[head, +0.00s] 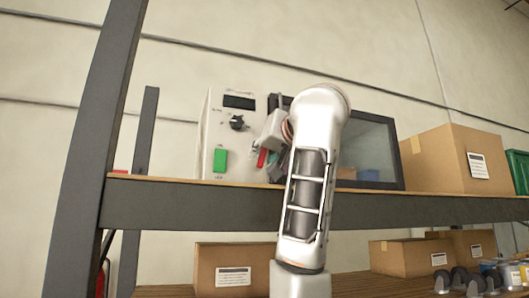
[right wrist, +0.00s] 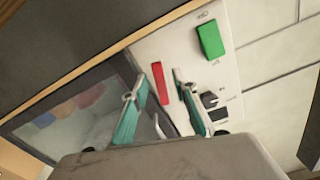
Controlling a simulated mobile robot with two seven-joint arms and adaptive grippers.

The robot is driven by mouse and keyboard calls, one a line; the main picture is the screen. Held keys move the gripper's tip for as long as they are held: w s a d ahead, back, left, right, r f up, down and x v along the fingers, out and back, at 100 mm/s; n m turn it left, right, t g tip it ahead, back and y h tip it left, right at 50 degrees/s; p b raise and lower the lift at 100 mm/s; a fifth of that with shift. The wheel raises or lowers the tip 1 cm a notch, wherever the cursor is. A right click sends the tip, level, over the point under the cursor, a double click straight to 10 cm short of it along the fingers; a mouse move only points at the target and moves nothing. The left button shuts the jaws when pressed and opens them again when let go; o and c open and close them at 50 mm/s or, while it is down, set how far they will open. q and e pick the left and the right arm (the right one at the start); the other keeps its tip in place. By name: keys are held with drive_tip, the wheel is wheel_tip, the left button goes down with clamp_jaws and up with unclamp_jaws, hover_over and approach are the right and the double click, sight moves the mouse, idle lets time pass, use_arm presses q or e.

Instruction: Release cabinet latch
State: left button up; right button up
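The cabinet (head: 211,128) stands on the shelf, with a pale control panel on its left and a dark-framed glass door (head: 372,145) on its right. A red bar (head: 262,157), seemingly the latch, sits on the panel beside the door edge; it also shows in the right wrist view (right wrist: 159,84). My right gripper (right wrist: 160,76) is open, its teal fingers apart on either side of the red bar. Small gaps show between bar and fingers; depth and contact are unclear. In the head view my right arm hides part of the door and gripper. My left gripper is out of view.
The panel has a green button (head: 220,160), a black knob (head: 237,122) and a dark display (head: 239,102). A cardboard box (head: 437,160) stands right of the cabinet. A dark shelf beam (head: 160,205) runs below, and a grey upright (head: 92,140) rises at left.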

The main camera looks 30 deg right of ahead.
drive_tip(key=shift+w, duration=0.2)
clamp_jaws()
drive_tip(key=shift+s+d+n+b, duration=0.1)
drive_tip(key=shift+d+n+b, duration=0.25)
drive_tip(key=shift+n, duration=0.4)
drive_tip(key=shift+s+d+n+b, duration=0.15)
drive_tip(key=shift+n+b, duration=0.3)
drive_tip(key=shift+n, duration=0.3)
drive_tip(key=shift+w, duration=0.1)
unclamp_jaws()
